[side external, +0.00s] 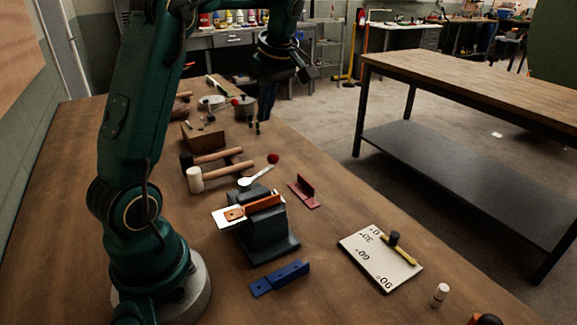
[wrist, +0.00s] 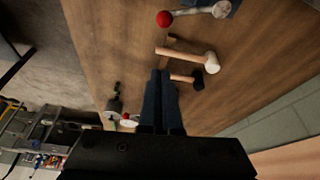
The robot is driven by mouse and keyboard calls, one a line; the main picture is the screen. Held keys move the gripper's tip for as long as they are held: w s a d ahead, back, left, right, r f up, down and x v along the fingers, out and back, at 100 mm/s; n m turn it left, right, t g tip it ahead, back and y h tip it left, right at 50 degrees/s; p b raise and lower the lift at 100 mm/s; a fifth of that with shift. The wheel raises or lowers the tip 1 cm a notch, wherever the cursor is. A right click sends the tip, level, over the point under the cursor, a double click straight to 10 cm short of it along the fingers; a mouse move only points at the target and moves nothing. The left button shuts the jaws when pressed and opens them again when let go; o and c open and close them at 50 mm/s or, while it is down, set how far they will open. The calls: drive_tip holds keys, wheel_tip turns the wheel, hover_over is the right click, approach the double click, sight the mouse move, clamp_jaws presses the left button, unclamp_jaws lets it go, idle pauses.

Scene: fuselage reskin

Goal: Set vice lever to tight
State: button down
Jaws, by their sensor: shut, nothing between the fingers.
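The grey vice (side external: 262,238) stands on the wooden bench, with an orange strip (side external: 252,207) and a white sheet (side external: 228,216) at its jaws. Its lever (side external: 256,177) is pale and ends in a red ball knob (side external: 273,158), pointing away from the vice toward the far end of the bench. In the wrist view the lever (wrist: 195,12) and red knob (wrist: 164,18) show at the top, beside a cut-off corner of the vice (wrist: 232,6). My gripper (side external: 307,72) is shut and empty, high above the far part of the bench, well apart from the lever. Its dark fingers (wrist: 160,73) show in the wrist view.
A white-headed mallet (side external: 196,180) and a black-headed mallet (side external: 187,160) lie left of the lever. A wooden block (side external: 203,138) and a pot (side external: 245,108) stand farther back. A red bracket (side external: 306,191), blue bracket (side external: 280,278) and angle board (side external: 380,262) lie around the vice.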

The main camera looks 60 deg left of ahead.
drive_tip(key=shift+v, duration=1.65)
drive_tip(key=shift+d, duration=0.15)
drive_tip(key=s+d+r+m+t, duration=0.2)
drive_tip(key=d+m, duration=0.1)
drive_tip(key=d, duration=0.2)
drive_tip(key=s+d+r+m+t, duration=0.2)
drive_tip(key=s+d+m, duration=0.1)
drive_tip(key=d, duration=0.3)
drive_tip(key=s+d+f+m+t+h, duration=0.2)
drive_tip(key=s+d+f+m+h, duration=0.2)
drive_tip(key=m, duration=0.9)
drive_tip(key=s+d+f, duration=0.3)
drive_tip(key=d+f, duration=0.2)
drive_tip(key=shift+m, duration=0.3)
drive_tip(key=shift+s+d, duration=0.1)
